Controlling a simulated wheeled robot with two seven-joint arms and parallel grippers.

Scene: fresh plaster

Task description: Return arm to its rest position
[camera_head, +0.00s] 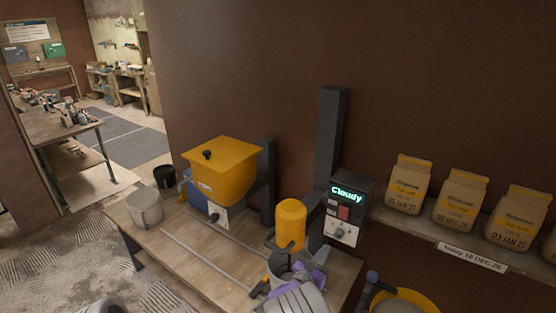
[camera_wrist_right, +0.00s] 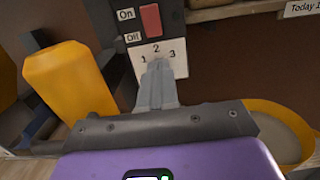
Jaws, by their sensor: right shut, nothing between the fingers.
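My right gripper (camera_head: 300,274) is at the bottom centre of the head view, over the front of the workbench by the mixer; its purple and grey body hides part of what is behind it. In the right wrist view its grey fingers (camera_wrist_right: 157,84) are together with nothing between them. They overlap the lower part of the control box (camera_wrist_right: 150,30), just below the dial numbers 1, 2 and 3. I cannot tell whether they touch it. In the head view the control box (camera_head: 346,212) shows a lit "Cloudy" display. My left gripper does not show.
A yellow mixer motor (camera_head: 290,222) is close beside the right gripper. A yellow hopper (camera_head: 222,168) and grey bucket (camera_head: 145,207) stand left on the workbench (camera_head: 170,249). A yellow-rimmed tub (camera_head: 432,299) is low right, below a shelf with paper bags (camera_head: 408,184).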

